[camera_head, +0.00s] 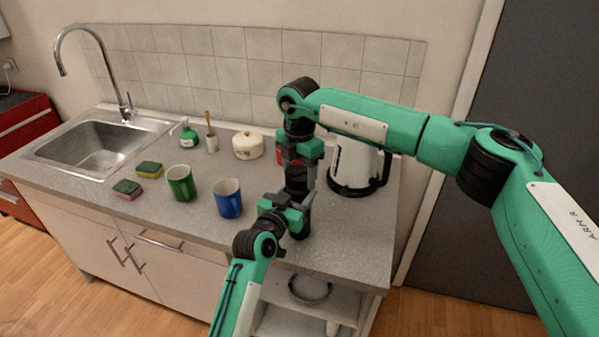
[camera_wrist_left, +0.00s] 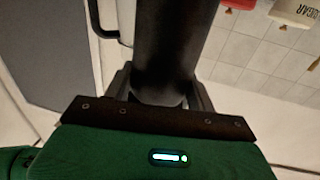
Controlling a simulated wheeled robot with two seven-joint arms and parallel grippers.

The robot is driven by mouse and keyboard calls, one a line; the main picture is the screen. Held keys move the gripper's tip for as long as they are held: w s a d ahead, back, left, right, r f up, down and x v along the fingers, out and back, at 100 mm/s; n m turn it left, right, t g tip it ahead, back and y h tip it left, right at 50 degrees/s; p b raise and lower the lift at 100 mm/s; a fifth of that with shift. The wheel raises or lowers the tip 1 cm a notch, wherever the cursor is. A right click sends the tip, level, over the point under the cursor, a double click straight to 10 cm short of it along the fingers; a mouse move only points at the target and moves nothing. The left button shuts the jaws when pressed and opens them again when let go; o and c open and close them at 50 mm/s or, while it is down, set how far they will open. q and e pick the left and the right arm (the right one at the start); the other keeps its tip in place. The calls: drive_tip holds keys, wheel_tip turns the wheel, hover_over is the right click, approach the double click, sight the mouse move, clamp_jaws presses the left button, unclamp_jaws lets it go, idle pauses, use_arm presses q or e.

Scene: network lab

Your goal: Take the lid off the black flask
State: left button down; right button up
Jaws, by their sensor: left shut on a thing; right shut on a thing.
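The black flask (camera_head: 297,183) stands upright near the counter's front right part. My left gripper (camera_head: 296,210) is shut around its body from the front. In the left wrist view the dark cylinder of the flask (camera_wrist_left: 170,50) sits between the two fingers of my left gripper (camera_wrist_left: 160,88). My right gripper (camera_head: 298,162) comes from above and is shut at the flask's top. The lid is hidden by the right gripper's fingers, so I cannot tell whether it is still seated on the flask.
A white and black kettle (camera_head: 355,165) stands close behind the flask, to the right. A blue mug (camera_head: 228,203) and a green mug (camera_head: 181,185) stand to the left.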

drive_tip(key=n, duration=1.8)
drive_tip(key=shift+n, duration=0.3)
drive_tip(key=n, duration=0.3)
drive_tip(key=shift+s, duration=0.1)
drive_tip(key=n, duration=1.3)
drive_tip(key=shift+n, duration=0.3)
drive_tip(key=n, duration=0.4)
drive_tip(key=shift+r+n, duration=0.1)
drive_tip(key=shift+n, duration=0.2)
drive_tip(key=n, duration=0.6)
drive_tip(key=shift+r, duration=0.1)
drive_tip(key=shift+r, duration=1)
